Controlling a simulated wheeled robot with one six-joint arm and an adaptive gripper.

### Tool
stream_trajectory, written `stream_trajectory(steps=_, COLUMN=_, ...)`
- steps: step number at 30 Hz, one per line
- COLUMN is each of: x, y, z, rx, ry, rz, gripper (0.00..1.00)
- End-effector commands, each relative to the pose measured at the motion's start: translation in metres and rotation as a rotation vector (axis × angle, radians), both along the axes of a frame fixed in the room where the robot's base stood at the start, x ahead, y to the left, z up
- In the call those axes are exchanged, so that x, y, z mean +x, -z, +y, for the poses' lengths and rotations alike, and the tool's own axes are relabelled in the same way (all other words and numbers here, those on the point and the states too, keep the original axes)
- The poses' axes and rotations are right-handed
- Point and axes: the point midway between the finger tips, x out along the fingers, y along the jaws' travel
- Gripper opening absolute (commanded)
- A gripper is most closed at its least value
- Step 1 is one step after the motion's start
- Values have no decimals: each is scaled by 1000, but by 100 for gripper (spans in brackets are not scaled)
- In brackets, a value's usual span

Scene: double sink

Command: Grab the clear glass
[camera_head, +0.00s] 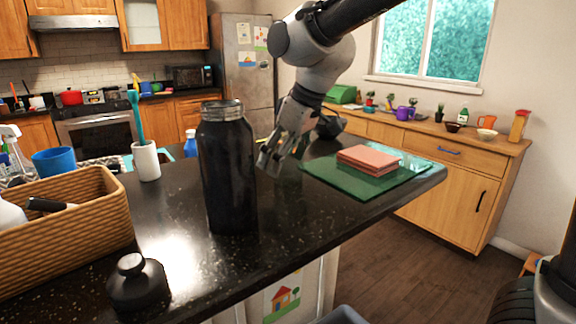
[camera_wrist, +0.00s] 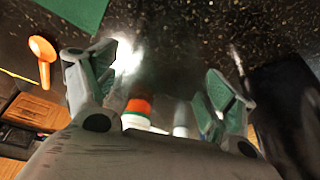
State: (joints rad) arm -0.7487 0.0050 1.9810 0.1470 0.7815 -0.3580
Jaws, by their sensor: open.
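I cannot make out a clear drinking glass for certain in either view. A tall dark bottle (camera_head: 228,175) with a glassy threaded neck stands upright and uncapped on the black counter in the head view. My gripper (camera_head: 281,157) is open and empty, pointing down over the counter just right of and behind this bottle. In the wrist view my gripper (camera_wrist: 160,85) has its fingers spread over dark counter with a bright glare patch. A dark shape (camera_wrist: 285,110) at the right is probably the bottle.
A black lid (camera_head: 137,282) and a wicker basket (camera_head: 70,235) are at the left front. A white cup (camera_head: 146,162) holds a teal brush. A green board (camera_head: 370,181) with pinkish cloths (camera_head: 368,158) lies right. An orange spoon (camera_wrist: 42,55) shows in the wrist view.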

Motion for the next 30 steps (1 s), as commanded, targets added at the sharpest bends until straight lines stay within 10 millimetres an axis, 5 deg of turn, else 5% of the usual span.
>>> stream_trajectory(steps=7, x=0, y=2, z=1, rx=1, ry=0, rz=-1, gripper=84)
stream_trajectory(steps=15, x=0, y=3, z=1, rx=0, ry=1, rz=0, gripper=41)
stream_trajectory(steps=26, x=0, y=1, z=1, rx=0, ry=1, rz=2, gripper=40)
stream_trajectory(steps=30, x=1, y=-18, z=1, rx=2, ry=1, rz=-1, gripper=18)
